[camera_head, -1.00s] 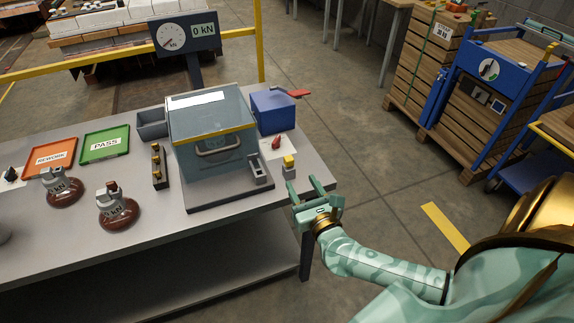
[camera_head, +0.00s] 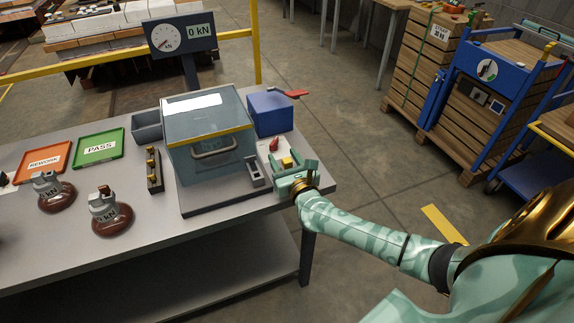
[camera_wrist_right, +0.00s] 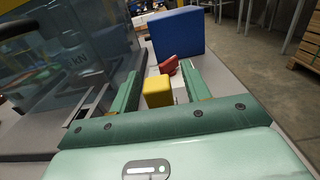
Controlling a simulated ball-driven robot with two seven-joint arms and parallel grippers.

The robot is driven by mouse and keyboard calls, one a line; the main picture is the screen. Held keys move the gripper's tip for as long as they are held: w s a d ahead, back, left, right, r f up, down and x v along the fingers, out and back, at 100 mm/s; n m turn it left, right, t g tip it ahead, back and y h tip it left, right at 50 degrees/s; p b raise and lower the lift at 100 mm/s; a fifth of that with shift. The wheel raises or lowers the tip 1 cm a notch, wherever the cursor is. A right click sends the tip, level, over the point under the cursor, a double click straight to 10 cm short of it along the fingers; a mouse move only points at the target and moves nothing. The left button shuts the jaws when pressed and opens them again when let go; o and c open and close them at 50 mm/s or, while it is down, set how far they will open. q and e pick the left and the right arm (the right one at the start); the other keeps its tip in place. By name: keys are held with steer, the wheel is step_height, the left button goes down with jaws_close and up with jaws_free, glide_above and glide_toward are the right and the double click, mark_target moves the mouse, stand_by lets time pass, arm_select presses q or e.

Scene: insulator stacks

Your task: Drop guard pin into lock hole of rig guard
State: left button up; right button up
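The guard pin (camera_head: 287,162), with a yellow block head, stands at the right end of the table; its lower part is hidden. My right gripper (camera_head: 291,167) is open, with its fingers on either side of the yellow head. In the right wrist view the yellow head (camera_wrist_right: 158,91) sits between the fingers, with a narrow gap seeming to show on both sides. The rig guard (camera_head: 210,140) is a clear box with a yellow edge and a handle. A grey lock bracket (camera_head: 255,173) stands at its front right corner; its hole is not clear. My left gripper is not in view.
A blue box (camera_head: 270,113) with a red lever stands behind the pin. A small red part (camera_head: 274,145) lies close beyond the gripper. Two brown insulators (camera_head: 111,217), a green PASS tray (camera_head: 99,147) and an orange REWORK tray (camera_head: 42,162) are at left.

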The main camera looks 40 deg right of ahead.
jaws_close()
steer(key=shift+r, duration=0.1)
